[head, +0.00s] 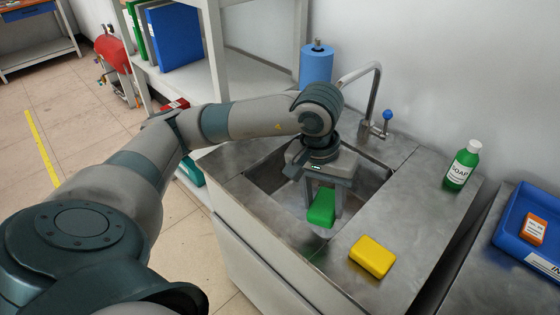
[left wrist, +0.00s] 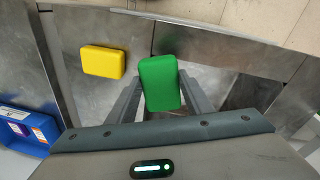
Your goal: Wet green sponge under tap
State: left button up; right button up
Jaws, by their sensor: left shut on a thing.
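The green sponge (head: 321,208) is held in my left gripper (head: 324,204), which is shut on it, over the front part of the sink basin (head: 264,172). In the left wrist view the green sponge (left wrist: 160,82) sits between the two fingers. The curved metal tap (head: 374,85) stands at the back of the sink, behind my left wrist. The tap has a blue knob (head: 387,115). I cannot tell whether water runs, as my wrist hides part of the basin. My right gripper is not in view.
A yellow sponge (head: 372,256) lies on the counter right of the basin; it also shows in the left wrist view (left wrist: 103,61). A green soap bottle (head: 462,166) stands farther right. A blue tray (head: 510,232) is at the right edge. A blue roll (head: 316,66) stands behind the sink.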

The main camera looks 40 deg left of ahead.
pick_arm(q)
jog(key=a+f+n+t+b, duration=0.2)
jog(key=a+n+b, duration=0.1)
jog(key=a, duration=0.3)
jog(key=a+f+n+t+b, duration=0.2)
jog(key=a+n+b, duration=0.1)
jog(key=a+b, duration=0.3)
jog(key=shift+w+a+t, duration=0.3)
jog(key=shift+w+a, duration=0.05)
jog(key=shift+a, duration=0.1)
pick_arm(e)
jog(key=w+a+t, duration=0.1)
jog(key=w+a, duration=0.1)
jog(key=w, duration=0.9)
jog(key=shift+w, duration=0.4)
pick_arm(q)
jog(key=shift+w+h, duration=0.15)
jog(key=shift+h, duration=0.15)
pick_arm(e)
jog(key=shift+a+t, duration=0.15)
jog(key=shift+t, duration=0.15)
